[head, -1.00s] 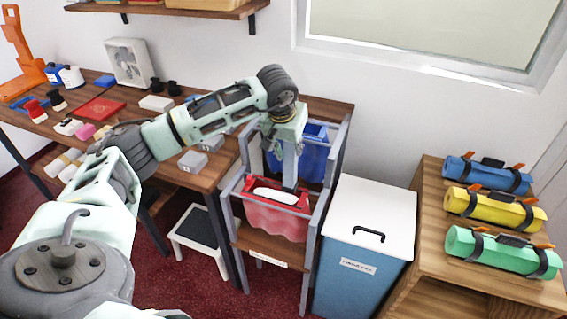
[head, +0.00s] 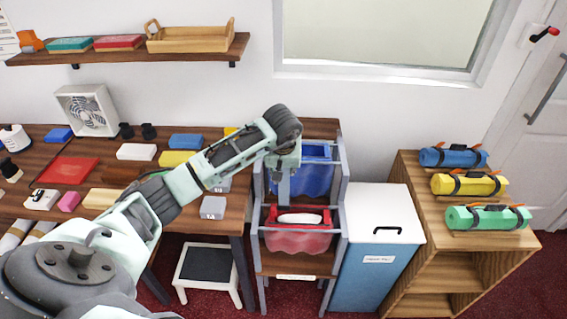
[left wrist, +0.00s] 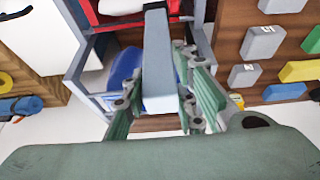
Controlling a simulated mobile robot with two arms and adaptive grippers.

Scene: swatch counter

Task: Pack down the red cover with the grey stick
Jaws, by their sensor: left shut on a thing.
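The red cover (head: 297,241) hangs like a sagging bag in the front bay of a grey rack, with a white rounded item (head: 299,217) lying in its open top. My left gripper (head: 284,160) is above the rack, shut on the grey stick (head: 283,188). The stick points down in front of the blue cover (head: 312,178), its lower end at the back left of the red cover; contact is unclear. In the left wrist view the grey stick (left wrist: 158,62) sits between the fingers, and the red cover (left wrist: 98,14) shows at the top. My right gripper is not in view.
The grey rack's side posts (head: 340,225) stand close around the covers. A blue bin with a white lid (head: 372,208) stands right of it. A wooden counter (head: 232,213) with several coloured blocks is on the left, a step stool (head: 207,268) below.

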